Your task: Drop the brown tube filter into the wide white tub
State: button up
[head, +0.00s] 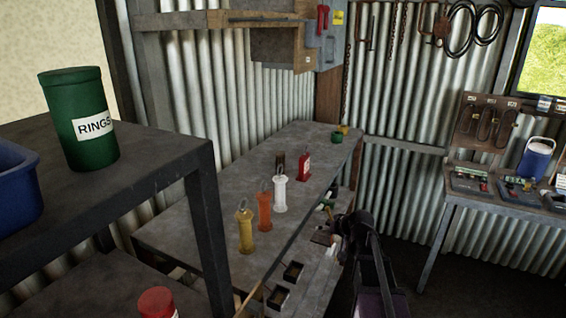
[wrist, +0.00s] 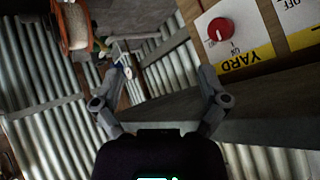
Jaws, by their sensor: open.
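A small dark brown cylinder (head: 280,162) stands upright on the far part of the long grey bench; it may be the brown tube filter, but it is too small to be sure. I cannot make out a wide white tub in either view. My gripper (wrist: 165,75) is open, with nothing between its fingers in the wrist view. In the head view my dark arm is at the bench's right front edge, apart from the brown cylinder. The wrist view does not show the cylinder.
Yellow (head: 244,228), orange (head: 264,210) and white (head: 280,193) wire-topped cylinders and a red container (head: 304,168) stand on the bench (head: 225,185). A shelf with a green RINGS canister (head: 78,120) is at left. A panel with a red knob (wrist: 220,29) fills the wrist view's upper right.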

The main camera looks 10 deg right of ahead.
jog(key=w+d+r+t+h+p, duration=0.1)
jog(key=w+d+r+t+p, duration=0.1)
jog(key=w+r+p, duration=0.3)
jog(key=w+d+r+t+h+p, duration=0.1)
jog(key=w+d+r+t, duration=0.1)
jog(key=r, duration=0.4)
jog(key=n+t+y+p, duration=0.1)
jog(key=n+t+p, duration=0.15)
jog(key=p, duration=0.65)
send_near(282, 156)
jog(key=shift+s+d+r+g, duration=0.1)
jog(key=shift+s+r+g, duration=0.25)
jog(key=shift+s+r, duration=0.45)
jog(key=shift+f, duration=0.15)
jog(key=b+x, duration=0.3)
jog(key=x, duration=0.5)
jog(key=shift+w+f, duration=0.1)
jog(key=shift+w, duration=0.1)
